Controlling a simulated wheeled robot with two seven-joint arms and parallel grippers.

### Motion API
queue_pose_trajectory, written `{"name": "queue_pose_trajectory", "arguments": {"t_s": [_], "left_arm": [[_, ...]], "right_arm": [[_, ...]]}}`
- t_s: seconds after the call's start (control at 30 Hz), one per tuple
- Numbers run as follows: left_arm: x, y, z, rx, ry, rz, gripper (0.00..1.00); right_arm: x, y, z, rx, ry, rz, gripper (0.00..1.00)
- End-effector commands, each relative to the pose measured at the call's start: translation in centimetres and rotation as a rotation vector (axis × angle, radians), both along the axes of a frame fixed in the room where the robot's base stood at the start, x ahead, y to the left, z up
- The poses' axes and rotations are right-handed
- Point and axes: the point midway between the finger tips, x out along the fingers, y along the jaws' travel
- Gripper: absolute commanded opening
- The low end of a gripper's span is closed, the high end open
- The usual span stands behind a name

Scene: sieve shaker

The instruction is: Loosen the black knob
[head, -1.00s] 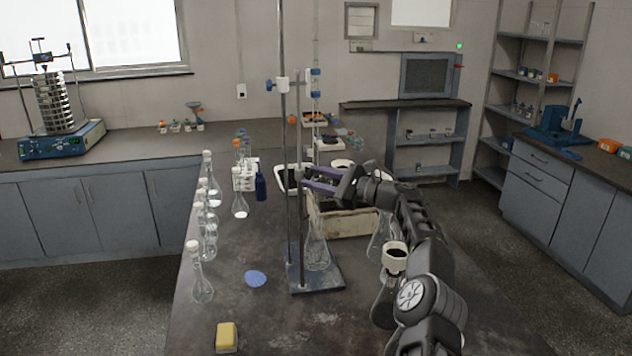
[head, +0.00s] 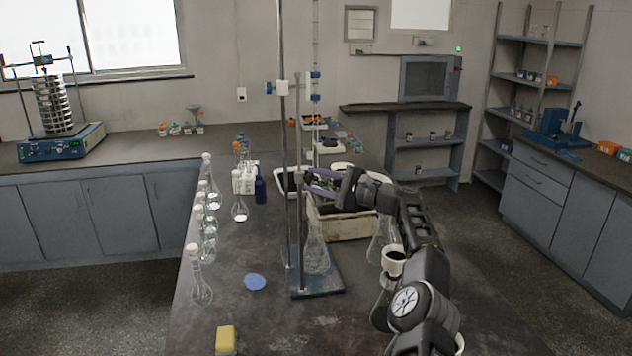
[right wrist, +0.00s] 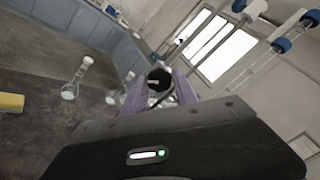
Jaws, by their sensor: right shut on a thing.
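The black knob (right wrist: 159,79) shows in the right wrist view as a dark round end between the purple fingers. My right gripper (right wrist: 168,92) is shut on it. In the head view my right gripper (head: 308,180) reaches in from the right to the upright rods of the stand (head: 318,281), above the table; the knob is too small and covered to make out there. The stand carries a clear burette with blue fittings, held by a white and blue clamp (head: 282,88). My left gripper is in no view.
A conical flask (head: 317,255) stands on the stand's base. A beige crate (head: 345,226) is behind it, below my right gripper. Several stoppered flasks line the table's left side. A blue disc (head: 255,282) and a yellow sponge (head: 226,338) lie in front.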

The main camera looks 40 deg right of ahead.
Motion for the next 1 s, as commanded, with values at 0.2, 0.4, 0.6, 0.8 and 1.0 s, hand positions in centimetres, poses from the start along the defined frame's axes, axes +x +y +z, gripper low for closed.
{"name": "queue_pose_trajectory", "arguments": {"t_s": [0.2, 0.4, 0.6, 0.8, 1.0], "left_arm": [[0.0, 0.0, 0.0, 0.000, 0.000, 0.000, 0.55], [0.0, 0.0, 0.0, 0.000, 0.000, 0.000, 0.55], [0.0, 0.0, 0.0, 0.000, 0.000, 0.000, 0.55], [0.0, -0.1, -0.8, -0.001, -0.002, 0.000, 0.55], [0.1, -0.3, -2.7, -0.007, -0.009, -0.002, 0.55]], "right_arm": [[0.0, 0.1, -0.1, -0.001, 0.002, 0.003, 0.37], [0.0, 0.0, -0.1, 0.000, 0.002, 0.001, 0.53], [0.0, 0.0, -0.1, 0.001, 0.001, 0.001, 0.54], [-0.7, -0.4, -0.3, -0.001, 0.002, -0.001, 0.54], [-3.3, -1.5, -0.7, -0.001, 0.002, -0.003, 0.54]]}}
